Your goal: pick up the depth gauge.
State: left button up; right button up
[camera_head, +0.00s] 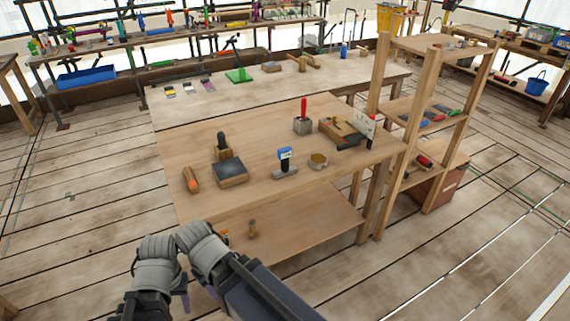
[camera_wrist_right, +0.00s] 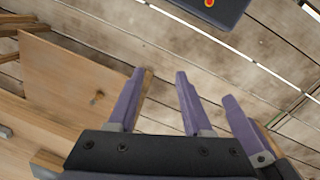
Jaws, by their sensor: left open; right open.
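The depth gauge (camera_head: 285,160), with a blue and white display head on a grey crosswise base, stands upright on the wooden workbench (camera_head: 210,128) near its front edge in the head view. My left gripper (camera_head: 184,298) is low in front of the bench, apart from the gauge; its purple fingers show only partly below the grey wrist. My right gripper (camera_wrist_right: 159,72) is open and empty in the right wrist view, its two purple fingers spread. A third purple finger (camera_wrist_right: 240,125) beside it seems to belong to my left gripper. The gauge is not seen in the wrist view.
Left of the gauge lie a dark-topped block (camera_head: 230,172) and a wooden tool with an orange end (camera_head: 191,180). A red-handled tool in a block (camera_head: 303,123) stands behind. A lower shelf (camera_head: 300,222) runs under the bench.

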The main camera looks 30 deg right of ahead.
aim_at(284, 154)
jog(key=i+l, duration=0.3)
jog(key=l, duration=0.15)
jog(key=i+l, duration=0.3)
jog(key=l, duration=0.15)
jog(key=i+l, duration=0.3)
jog(key=l, duration=0.15)
jog(key=l+z, duration=0.05)
